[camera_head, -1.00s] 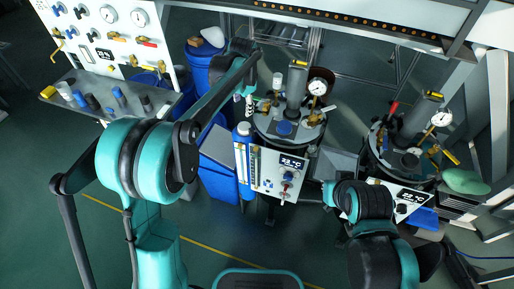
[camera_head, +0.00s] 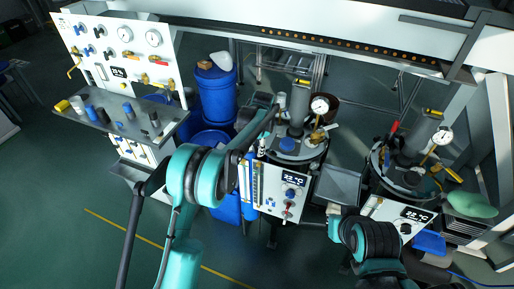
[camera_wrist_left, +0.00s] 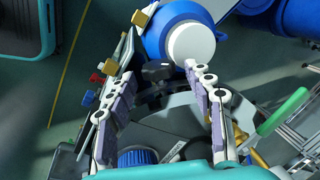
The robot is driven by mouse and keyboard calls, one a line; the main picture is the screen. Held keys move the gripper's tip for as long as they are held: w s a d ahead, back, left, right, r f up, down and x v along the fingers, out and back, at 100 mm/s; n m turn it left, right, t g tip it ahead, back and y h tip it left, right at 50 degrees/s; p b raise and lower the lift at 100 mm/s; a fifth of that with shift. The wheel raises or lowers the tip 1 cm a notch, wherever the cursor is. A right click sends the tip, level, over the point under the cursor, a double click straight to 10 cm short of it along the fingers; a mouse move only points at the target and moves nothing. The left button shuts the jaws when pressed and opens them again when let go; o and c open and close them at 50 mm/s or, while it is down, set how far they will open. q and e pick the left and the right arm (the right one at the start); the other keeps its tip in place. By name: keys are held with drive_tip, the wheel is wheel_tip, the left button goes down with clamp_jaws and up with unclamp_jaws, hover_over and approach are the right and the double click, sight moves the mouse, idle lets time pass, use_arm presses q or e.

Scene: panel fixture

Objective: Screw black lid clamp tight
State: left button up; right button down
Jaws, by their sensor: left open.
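In the left wrist view, a black lid clamp knob (camera_wrist_left: 156,71) sits at the edge of the grey vessel lid (camera_wrist_left: 180,118), between the fingertips in the picture. My left gripper (camera_wrist_left: 163,76) is open, with its padded fingers on either side of the knob; I cannot tell whether they touch it. In the head view, my left gripper (camera_head: 264,138) is at the left edge of the middle vessel (camera_head: 312,164), and the clamp is hidden or too small to tell there. My right arm reaches in at lower right; its gripper does not show.
A blue bottle with a white cap (camera_wrist_left: 190,42) stands just beyond the fingertips. A blue knob (camera_head: 288,145), a gauge (camera_head: 320,106) and brass valves crowd the lid. A second vessel (camera_head: 402,178) stands to the right.

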use_arm(q)
drive_tip(key=shift+c, duration=0.3)
drive_tip(key=c, duration=1.1)
drive_tip(key=shift+s, duration=0.1)
drive_tip(key=t, duration=0.1)
drive_tip(key=t+y+b, duration=0.1)
drive_tip(key=shift+s+d+f+t, duration=0.15)
drive_tip(key=shift+s+f+t, duration=0.05)
drive_tip(key=shift+t, duration=0.2)
drive_tip(key=shift+s+d+f+t+y+b, duration=0.1)
drive_tip(key=shift+t+y+b, duration=0.45)
drive_tip(key=shift+t, duration=0.25)
drive_tip(key=shift+s+f+t+y+b, duration=0.1)
drive_tip(key=shift+t+y+b, duration=0.35)
drive_tip(key=shift+t+b, duration=0.3)
